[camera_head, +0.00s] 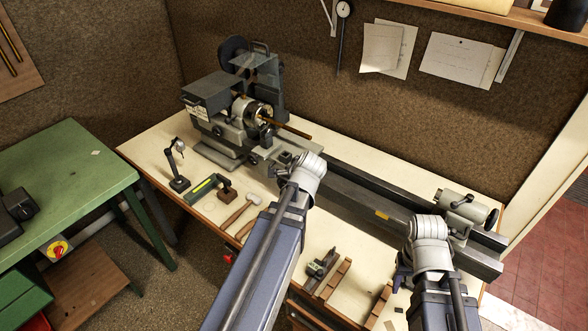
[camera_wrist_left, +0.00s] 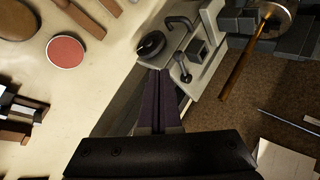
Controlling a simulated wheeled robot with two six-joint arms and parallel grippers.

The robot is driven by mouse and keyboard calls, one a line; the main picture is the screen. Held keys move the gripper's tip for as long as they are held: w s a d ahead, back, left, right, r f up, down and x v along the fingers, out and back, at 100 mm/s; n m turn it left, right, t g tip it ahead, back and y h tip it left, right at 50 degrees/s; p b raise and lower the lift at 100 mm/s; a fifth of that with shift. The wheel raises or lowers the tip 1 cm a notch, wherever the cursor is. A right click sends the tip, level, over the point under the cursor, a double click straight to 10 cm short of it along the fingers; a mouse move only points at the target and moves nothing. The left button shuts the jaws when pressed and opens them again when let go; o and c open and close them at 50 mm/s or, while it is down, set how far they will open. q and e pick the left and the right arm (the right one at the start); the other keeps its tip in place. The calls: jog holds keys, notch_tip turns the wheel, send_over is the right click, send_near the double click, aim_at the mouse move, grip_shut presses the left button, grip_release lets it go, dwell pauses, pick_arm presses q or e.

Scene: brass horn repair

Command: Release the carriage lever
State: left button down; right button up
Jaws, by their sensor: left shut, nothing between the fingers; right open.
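The grey lathe carriage (camera_head: 283,160) sits on the bed right of the chuck, partly hidden by my left wrist. In the left wrist view, the carriage (camera_wrist_left: 208,52) shows a dark round handwheel (camera_wrist_left: 150,45), a curved handle (camera_wrist_left: 181,20) and a short lever with a dark ball end (camera_wrist_left: 183,73). I cannot tell for sure which one is the carriage lever. My left gripper (camera_wrist_left: 159,76) is shut and empty, its fingertips just beside the handwheel and short lever; contact is unclear. My right gripper (camera_head: 401,278) is open over the bench's front right, away from the carriage.
A brass rod (camera_head: 290,128) sticks out of the chuck, close to the carriage. A grey tailstock (camera_head: 466,208) stands at the bed's right end.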

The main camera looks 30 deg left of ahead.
pick_arm(q)
jog(key=p+v, duration=0.3)
jog(key=v, duration=0.3)
jog(key=shift+s+a+r+p, duration=0.2)
jog(key=shift+s+p, duration=0.15)
jog(key=shift+s, duration=0.05)
